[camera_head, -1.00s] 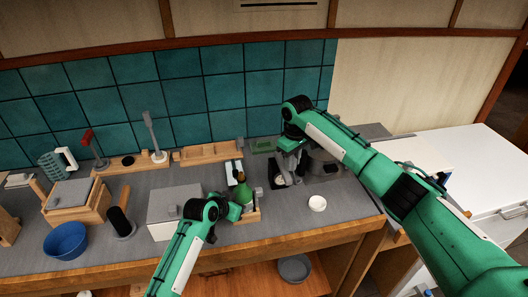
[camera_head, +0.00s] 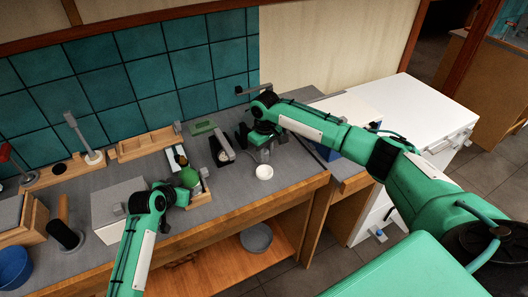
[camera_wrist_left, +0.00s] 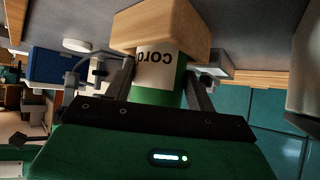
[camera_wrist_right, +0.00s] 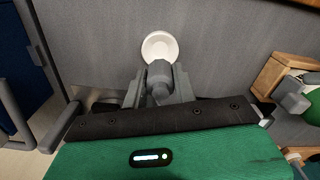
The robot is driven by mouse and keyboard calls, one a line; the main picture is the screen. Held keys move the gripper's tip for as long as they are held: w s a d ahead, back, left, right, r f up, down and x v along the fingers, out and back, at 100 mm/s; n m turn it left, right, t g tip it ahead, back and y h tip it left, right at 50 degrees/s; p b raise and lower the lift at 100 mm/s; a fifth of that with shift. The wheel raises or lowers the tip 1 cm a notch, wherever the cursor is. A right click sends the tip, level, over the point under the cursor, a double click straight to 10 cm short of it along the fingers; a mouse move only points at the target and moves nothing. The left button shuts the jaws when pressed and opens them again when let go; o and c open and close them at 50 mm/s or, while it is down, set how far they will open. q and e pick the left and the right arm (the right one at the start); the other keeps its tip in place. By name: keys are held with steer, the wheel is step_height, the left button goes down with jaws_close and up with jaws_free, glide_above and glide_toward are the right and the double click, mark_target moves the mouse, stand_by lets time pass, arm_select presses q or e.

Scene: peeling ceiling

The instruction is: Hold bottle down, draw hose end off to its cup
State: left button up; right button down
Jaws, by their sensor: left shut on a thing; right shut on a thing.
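The green bottle (camera_head: 189,177) stands in a small wooden holder (camera_head: 200,198) on the counter. My left gripper (camera_head: 180,194) is shut on it. In the left wrist view the bottle (camera_wrist_left: 172,97) sits between both fingers, with a printed white label against the wooden holder (camera_wrist_left: 160,30). My right gripper (camera_head: 263,152) is shut on a grey piece that appears to be the hose end (camera_wrist_right: 158,82). It holds this just behind the white cup (camera_head: 264,173), also in the right wrist view (camera_wrist_right: 159,47). I cannot trace the hose itself.
A dark grey device with a bar (camera_head: 222,148) stands left of my right gripper. A grey box (camera_head: 118,207) is left of my left gripper, and a wooden tray (camera_head: 146,145) lies behind. The counter's front right is clear around the cup.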

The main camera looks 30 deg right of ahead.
arm_select(q)
steer(key=shift+s+f, duration=0.15)
steer(key=shift+f, duration=0.25)
arm_select(e)
glide_above(265, 174)
steer(key=shift+f, duration=3.8)
steer(key=c, duration=1)
jaws_free()
steer(key=shift+c, duration=0.2)
arm_select(q)
steer(key=shift+r, duration=0.1)
arm_select(e)
step_height(265, 174, up, 16)
steer(key=shift+r, duration=0.1)
arm_select(q)
steer(key=shift+r+p, duration=0.3)
steer(key=shift+p, duration=0.05)
arm_select(e)
steer(key=shift+r, duration=0.2)
